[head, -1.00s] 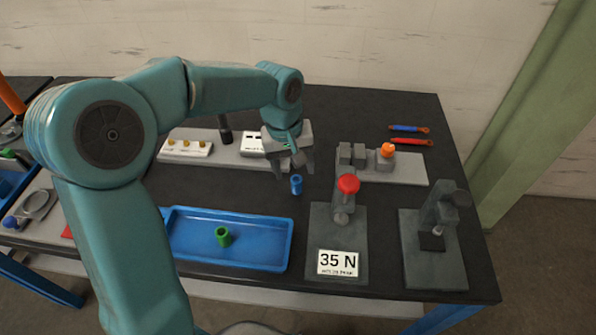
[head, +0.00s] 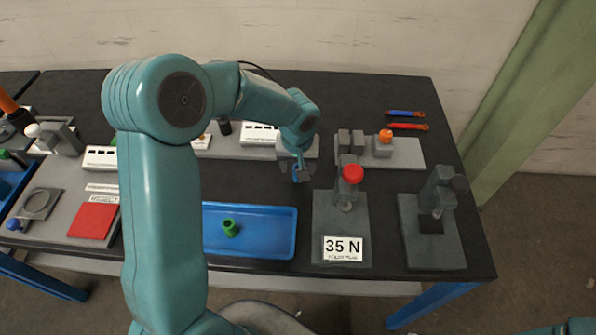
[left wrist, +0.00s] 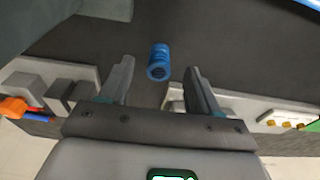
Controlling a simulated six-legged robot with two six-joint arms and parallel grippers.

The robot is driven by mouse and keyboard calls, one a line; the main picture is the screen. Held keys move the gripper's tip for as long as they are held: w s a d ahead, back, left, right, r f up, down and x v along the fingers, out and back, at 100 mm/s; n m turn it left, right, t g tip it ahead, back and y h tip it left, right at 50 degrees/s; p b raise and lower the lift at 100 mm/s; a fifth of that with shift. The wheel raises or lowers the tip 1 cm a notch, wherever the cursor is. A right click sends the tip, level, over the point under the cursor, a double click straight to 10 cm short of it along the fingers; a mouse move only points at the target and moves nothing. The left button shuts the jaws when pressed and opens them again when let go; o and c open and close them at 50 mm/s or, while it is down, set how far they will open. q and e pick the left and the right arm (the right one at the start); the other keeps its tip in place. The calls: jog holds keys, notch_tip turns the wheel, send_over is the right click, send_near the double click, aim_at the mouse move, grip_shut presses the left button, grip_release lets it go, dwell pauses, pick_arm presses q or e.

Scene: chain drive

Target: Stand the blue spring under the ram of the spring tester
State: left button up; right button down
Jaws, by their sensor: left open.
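The blue spring (head: 296,179) stands on the dark bench top, partly hidden by my left gripper in the head view. In the left wrist view the blue spring (left wrist: 159,62) shows whole, between and slightly beyond the fingertips, with a gap on both sides. My left gripper (head: 297,173) is open, pointing down over the spring; it also shows in the left wrist view (left wrist: 157,75). The likely spring tester is the grey stand with a red knob (head: 353,174) and a "35 N" label (head: 343,249), right of the spring. My right gripper is not in view.
A blue tray (head: 284,254) holding a green spring (head: 230,228) lies in front of the gripper. A second grey stand (head: 437,199) is at the right. A grey fixture with an orange knob (head: 386,135) is behind the tester. Wrenches (head: 407,126) lie at the back right.

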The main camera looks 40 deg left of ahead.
pick_arm(q)
jog(key=f, duration=0.1)
jog(key=w+f+p, duration=0.1)
jog(key=f, duration=0.1)
jog(key=a+f, duration=0.1)
jog(key=f, duration=0.1)
jog(key=shift+w, duration=0.3)
grip_shut()
jog(key=shift+r, duration=0.1)
